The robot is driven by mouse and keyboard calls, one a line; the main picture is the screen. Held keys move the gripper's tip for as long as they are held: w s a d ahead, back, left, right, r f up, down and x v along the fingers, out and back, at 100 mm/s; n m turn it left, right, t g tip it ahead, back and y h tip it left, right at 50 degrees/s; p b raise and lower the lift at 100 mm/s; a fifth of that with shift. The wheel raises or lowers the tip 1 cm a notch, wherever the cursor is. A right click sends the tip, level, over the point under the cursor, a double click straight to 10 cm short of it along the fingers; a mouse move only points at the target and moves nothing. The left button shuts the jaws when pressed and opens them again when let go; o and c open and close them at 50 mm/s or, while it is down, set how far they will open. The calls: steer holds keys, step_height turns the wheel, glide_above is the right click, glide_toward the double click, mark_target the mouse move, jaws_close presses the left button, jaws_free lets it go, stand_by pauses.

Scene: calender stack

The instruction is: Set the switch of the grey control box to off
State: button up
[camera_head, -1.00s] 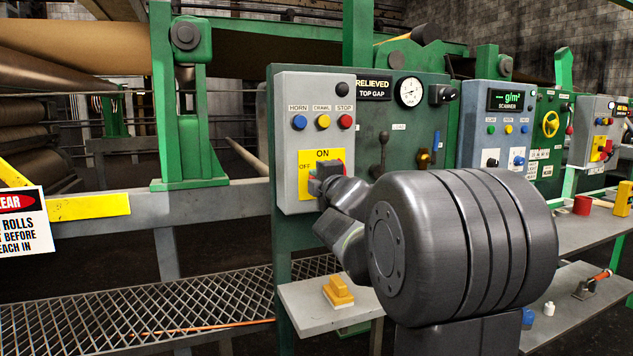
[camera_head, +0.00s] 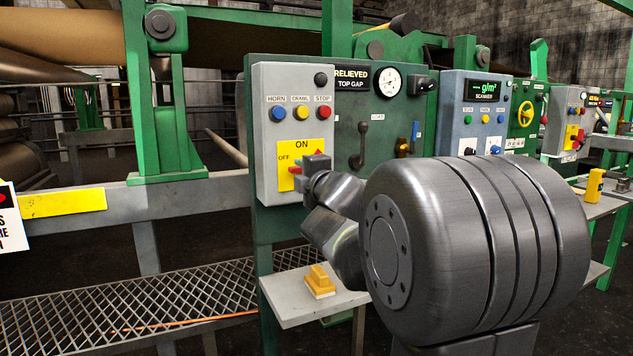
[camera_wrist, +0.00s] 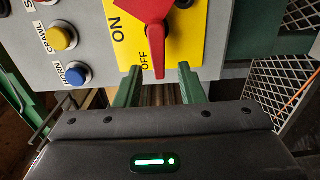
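The grey control box (camera_head: 265,150) stands on the green panel, with a yellow ON/OFF plate (camera_head: 285,152) low on its front. Its red switch handle (camera_head: 294,170) points left, to the OFF side. In the wrist view the red handle (camera_wrist: 152,25) points down the picture beside the OFF word, its tip between my two green fingers. My gripper (camera_wrist: 160,84) is open, with a gap on each side of the handle tip. In the head view my gripper (camera_head: 313,168) is just in front of the plate's right part and hides some of it.
Blue, yellow and red buttons (camera_head: 301,112) sit above the plate, with a black knob (camera_head: 320,79) at the top. A shelf (camera_head: 300,310) with a yellow block (camera_head: 319,281) juts out below. A lever (camera_head: 359,150) and gauge (camera_head: 388,81) are to the right.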

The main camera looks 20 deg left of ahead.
mark_target(298, 171)
steer(key=p+v, duration=0.1)
steer(key=v, duration=0.8)
steer(key=shift+s+d, duration=0.2)
steer(key=shift+d, duration=0.05)
steer(key=b+x, duration=0.1)
steer(key=x, duration=1.3)
steer(key=shift+d, duration=0.1)
